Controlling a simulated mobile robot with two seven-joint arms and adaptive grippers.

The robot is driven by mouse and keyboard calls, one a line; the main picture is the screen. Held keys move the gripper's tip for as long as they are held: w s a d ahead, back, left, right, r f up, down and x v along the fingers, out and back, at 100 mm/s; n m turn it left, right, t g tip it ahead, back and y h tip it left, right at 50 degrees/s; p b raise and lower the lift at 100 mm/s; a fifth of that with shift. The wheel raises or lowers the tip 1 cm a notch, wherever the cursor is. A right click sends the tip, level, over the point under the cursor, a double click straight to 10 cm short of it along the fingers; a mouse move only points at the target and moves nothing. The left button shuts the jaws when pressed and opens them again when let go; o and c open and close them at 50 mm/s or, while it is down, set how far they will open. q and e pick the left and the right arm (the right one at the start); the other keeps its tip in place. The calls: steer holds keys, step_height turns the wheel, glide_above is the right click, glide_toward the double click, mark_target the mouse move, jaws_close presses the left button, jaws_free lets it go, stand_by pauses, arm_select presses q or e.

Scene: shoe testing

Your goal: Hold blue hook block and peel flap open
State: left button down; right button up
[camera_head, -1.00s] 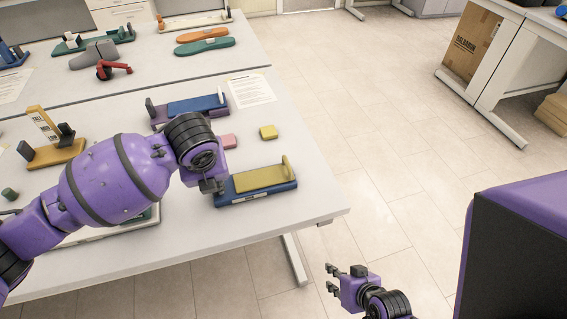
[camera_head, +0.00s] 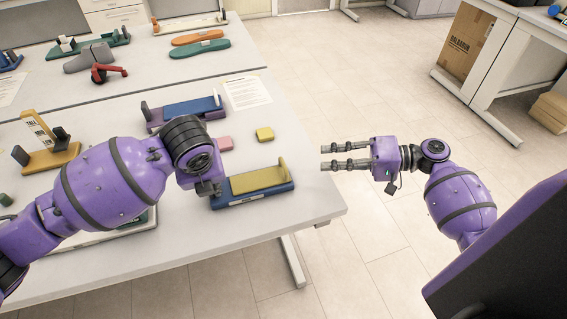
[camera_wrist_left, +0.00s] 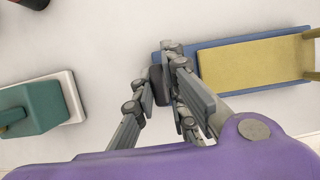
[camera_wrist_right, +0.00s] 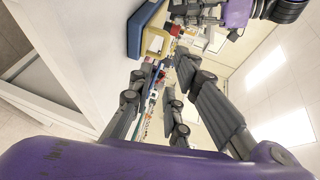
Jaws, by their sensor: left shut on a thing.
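The blue hook block (camera_head: 262,197) lies near the table's right front edge, with a yellow flap (camera_head: 258,180) on top and an upright yellow tab at its right end. In the left wrist view the block (camera_wrist_left: 157,57) and the flap (camera_wrist_left: 250,62) lie beyond the fingers. My left gripper (camera_head: 212,190) is at the block's left end; its fingers (camera_wrist_left: 168,88) are shut on that end, partly hiding it. My right gripper (camera_head: 326,157) is open and empty, off the table's right edge, its fingers pointing left toward the tab.
A purple-and-blue block (camera_head: 190,108) stands behind, with a pink piece (camera_head: 224,143) and a yellow piece (camera_head: 265,134) nearby. A mustard stand (camera_head: 50,155) is at left. A paper sheet (camera_head: 246,92) lies near the right edge.

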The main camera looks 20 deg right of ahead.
mark_target(284, 163)
steer(key=x, duration=1.2)
steer(key=shift+s+a+r, duration=0.2)
steer(key=shift+a, duration=0.15)
steer(key=shift+c, duration=0.4)
jaws_close()
